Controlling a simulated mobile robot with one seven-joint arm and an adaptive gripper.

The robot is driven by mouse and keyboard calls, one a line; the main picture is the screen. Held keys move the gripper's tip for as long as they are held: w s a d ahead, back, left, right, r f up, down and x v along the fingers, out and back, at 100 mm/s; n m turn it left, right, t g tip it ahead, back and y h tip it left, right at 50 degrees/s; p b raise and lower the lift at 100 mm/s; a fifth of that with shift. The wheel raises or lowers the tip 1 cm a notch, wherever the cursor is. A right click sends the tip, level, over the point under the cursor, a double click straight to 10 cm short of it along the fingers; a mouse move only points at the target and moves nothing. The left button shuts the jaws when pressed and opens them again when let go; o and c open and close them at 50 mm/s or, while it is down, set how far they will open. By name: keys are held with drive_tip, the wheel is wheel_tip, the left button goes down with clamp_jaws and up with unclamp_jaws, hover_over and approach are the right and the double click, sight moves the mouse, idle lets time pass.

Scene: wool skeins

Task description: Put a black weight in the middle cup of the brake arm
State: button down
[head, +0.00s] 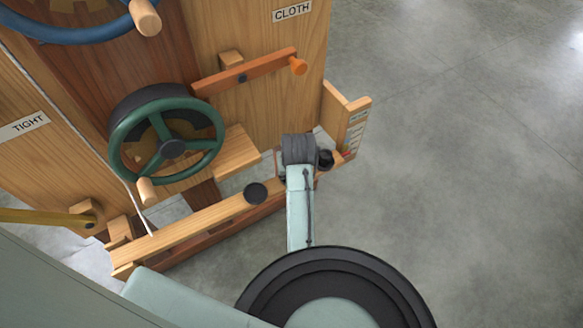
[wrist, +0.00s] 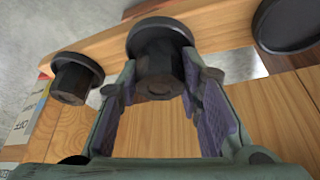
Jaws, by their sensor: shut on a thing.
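The brake arm (head: 190,226) is a long wooden beam running from lower left to upper right in the head view. It also crosses the top of the wrist view (wrist: 222,28). A flat, round black cup (head: 256,192) lies along it and appears empty; it shows at the upper right of the wrist view (wrist: 290,22). My gripper (head: 298,166) is over the beam's right part, shut on a black weight (wrist: 158,60) with a wide rim and a narrower body. Whether this weight touches the beam, I cannot tell. A second black weight (head: 325,159) stands just right of the gripper, also in the wrist view (wrist: 75,78).
A green handwheel (head: 170,145) and an orange lever (head: 245,73) are on the wooden panel behind the beam. A small labelled wooden upright (head: 352,125) stands by the beam's right end. Grey floor (head: 460,170) is clear at the right.

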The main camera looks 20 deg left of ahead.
drive_tip(key=c, duration=1.1)
unclamp_jaws()
drive_tip(key=shift+o, duration=0.2)
drive_tip(key=v, duration=0.7)
drive_tip(key=shift+r, duration=0.15)
drive_tip(key=shift+s, duration=0.1)
